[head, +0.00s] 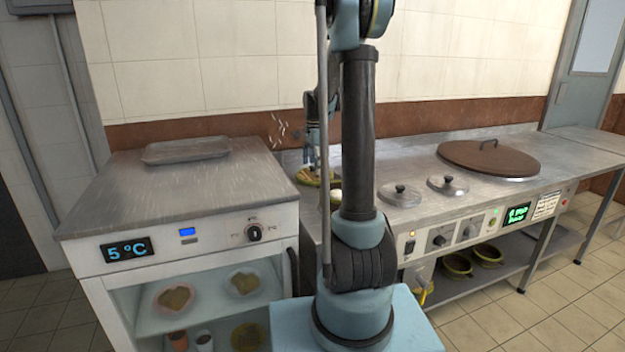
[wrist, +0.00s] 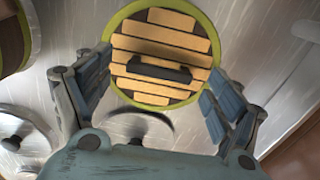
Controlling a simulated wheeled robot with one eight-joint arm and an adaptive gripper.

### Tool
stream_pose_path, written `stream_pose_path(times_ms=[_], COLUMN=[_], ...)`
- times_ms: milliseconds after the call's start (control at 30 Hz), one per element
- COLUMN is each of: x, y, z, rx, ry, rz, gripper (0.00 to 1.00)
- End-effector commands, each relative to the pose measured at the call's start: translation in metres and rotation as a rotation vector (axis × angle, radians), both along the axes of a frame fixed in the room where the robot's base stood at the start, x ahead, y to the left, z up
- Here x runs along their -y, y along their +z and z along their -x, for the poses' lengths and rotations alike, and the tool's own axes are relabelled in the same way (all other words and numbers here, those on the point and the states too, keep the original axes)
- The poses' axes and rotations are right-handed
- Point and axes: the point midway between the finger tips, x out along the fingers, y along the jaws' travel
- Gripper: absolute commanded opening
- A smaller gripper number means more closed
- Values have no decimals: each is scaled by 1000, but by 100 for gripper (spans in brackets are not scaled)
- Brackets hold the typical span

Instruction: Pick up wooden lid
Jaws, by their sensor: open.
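The wooden lid (wrist: 160,42) is round, made of light slats with dark gaps, inside a yellow-green rim, and has a dark bar handle (wrist: 152,70) across it. My gripper (wrist: 160,78) is open in the wrist view, one finger on each side of the handle, with nothing between the pads gripped. Whether the fingers touch the lid cannot be told. In the head view my gripper (head: 313,166) points down over the counter behind my arm, above a yellow-green rimmed round thing, which my arm partly hides.
Two small metal lids (head: 400,194) (head: 448,184) and a large brown lid (head: 488,157) sit in the steel counter (head: 385,160) to the right. A metal tray (head: 187,150) lies on the cooler (head: 180,195) at left. Yellow-rimmed pots (head: 457,266) stand on the lower shelf.

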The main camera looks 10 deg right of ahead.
Motion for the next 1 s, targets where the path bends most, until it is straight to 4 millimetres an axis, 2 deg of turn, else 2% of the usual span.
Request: stream_pose_path(times_ms=[133, 367, 600, 1000], x=[0, 0, -1, -1], y=[-10, -11, -10, -5], z=[0, 0, 0, 0], rx=[0, 0, 0, 0], ry=[0, 0, 1, 2], rz=[0, 0, 0, 0], gripper=[85, 85, 37, 37])
